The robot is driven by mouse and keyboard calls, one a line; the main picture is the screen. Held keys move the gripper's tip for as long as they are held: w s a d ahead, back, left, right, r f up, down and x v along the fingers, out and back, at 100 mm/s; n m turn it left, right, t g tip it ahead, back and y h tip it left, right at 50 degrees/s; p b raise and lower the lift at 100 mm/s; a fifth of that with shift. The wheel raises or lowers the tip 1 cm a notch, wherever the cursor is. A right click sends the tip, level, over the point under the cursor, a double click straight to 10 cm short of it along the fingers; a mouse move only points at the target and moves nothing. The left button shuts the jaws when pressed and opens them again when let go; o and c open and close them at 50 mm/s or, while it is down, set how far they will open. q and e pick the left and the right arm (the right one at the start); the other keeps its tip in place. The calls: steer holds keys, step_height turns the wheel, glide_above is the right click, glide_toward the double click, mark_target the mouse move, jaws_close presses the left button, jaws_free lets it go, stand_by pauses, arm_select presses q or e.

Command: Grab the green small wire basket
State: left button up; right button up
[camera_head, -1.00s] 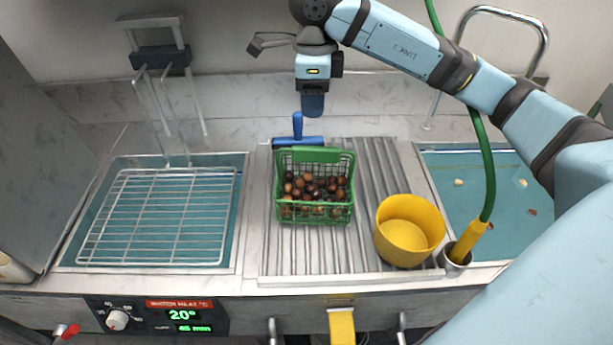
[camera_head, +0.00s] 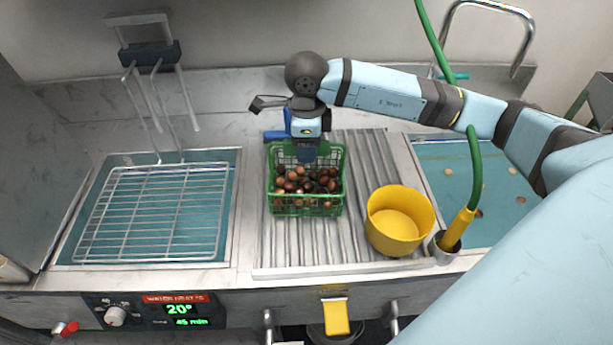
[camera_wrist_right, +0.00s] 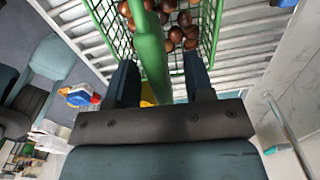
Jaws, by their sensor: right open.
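The green wire basket (camera_head: 306,211) stands upright on the ribbed drainboard and holds several brown chestnuts (camera_head: 300,181). My right gripper (camera_head: 307,156) points down at the basket's far rim, partly hiding it. In the right wrist view the gripper (camera_wrist_right: 160,82) is open, its two dark fingers on either side of the basket's green top bar (camera_wrist_right: 150,50). Whether the fingers touch the bar is not clear. My left gripper is not in view.
A yellow bowl (camera_head: 399,220) stands right of the basket. A wire rack (camera_head: 150,215) covers the left sink. The right sink (camera_head: 470,190) holds water with floating bits. A green hose (camera_head: 476,165) hangs at the right. A blue-handled tool (camera_head: 277,135) lies behind the basket.

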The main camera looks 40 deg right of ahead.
jaws_close()
steer(key=shift+r, duration=0.1)
stand_by(1.3)
